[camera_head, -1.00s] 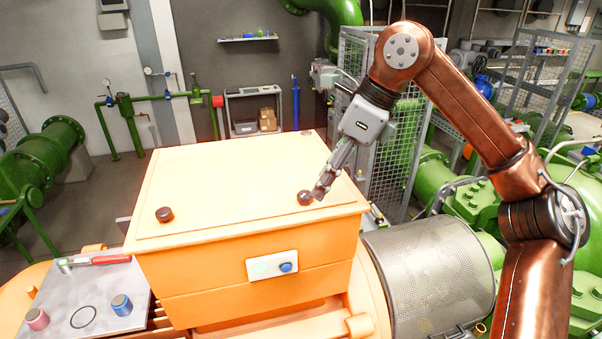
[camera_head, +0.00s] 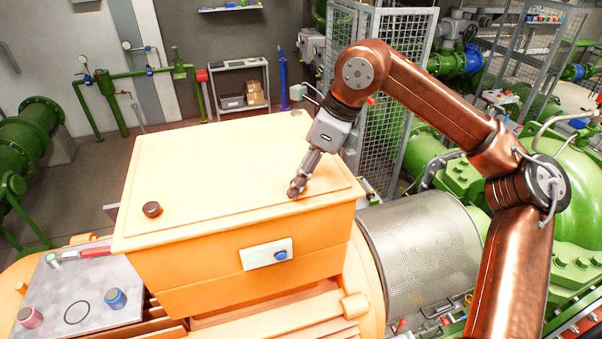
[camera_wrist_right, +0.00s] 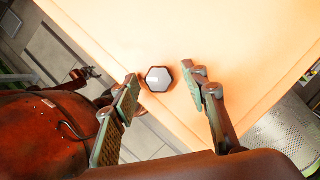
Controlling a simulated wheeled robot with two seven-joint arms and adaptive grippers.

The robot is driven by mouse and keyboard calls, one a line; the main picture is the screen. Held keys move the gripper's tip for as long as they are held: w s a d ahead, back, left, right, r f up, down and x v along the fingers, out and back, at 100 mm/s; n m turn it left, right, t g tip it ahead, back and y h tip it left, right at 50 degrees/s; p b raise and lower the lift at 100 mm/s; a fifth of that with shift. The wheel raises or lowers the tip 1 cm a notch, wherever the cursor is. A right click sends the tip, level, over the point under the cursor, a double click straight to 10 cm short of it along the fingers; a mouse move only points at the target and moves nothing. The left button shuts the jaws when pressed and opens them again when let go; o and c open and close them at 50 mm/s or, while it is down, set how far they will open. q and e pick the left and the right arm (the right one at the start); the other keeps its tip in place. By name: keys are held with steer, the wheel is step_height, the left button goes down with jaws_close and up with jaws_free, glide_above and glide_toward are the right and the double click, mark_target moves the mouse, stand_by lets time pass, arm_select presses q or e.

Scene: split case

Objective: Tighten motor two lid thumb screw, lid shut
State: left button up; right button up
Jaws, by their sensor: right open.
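The orange motor terminal box (camera_head: 200,250) has its flat lid (camera_head: 225,160) lying shut on top. A dark brown thumb screw (camera_head: 152,209) stands at the lid's front left corner. My right gripper (camera_head: 297,187) is at the front right corner of the lid. In the right wrist view my right gripper (camera_wrist_right: 166,93) is open, with one finger on each side of a dark hexagonal thumb screw (camera_wrist_right: 158,79); the fingers look apart from it. In the head view the gripper mostly hides that screw. My left gripper is not in view.
A grey plate (camera_head: 75,292) at the left carries a red-handled tool (camera_head: 92,252), a pink cup (camera_head: 29,317) and a blue cup (camera_head: 115,299). A perforated guard (camera_head: 420,255) lies right of the box. A mesh cage (camera_head: 385,95) stands behind my right arm.

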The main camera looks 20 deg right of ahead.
steer(key=shift+s, duration=0.1)
steer(key=c, duration=0.6)
steer(key=shift+c, duration=1.3)
jaws_close()
steer(key=shift+m, duration=0.3)
steer(key=shift+a+f+m+t+b, duration=0.15)
steer(key=shift+m+t+b, duration=0.25)
steer(key=shift+m+b, duration=0.4)
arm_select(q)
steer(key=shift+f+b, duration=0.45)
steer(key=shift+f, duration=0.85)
arm_select(e)
steer(key=shift+m+t+h, duration=0.4)
steer(key=shift+m+h, duration=0.2)
steer(key=shift+m, duration=0.7)
steer(key=shift+r, duration=0.2)
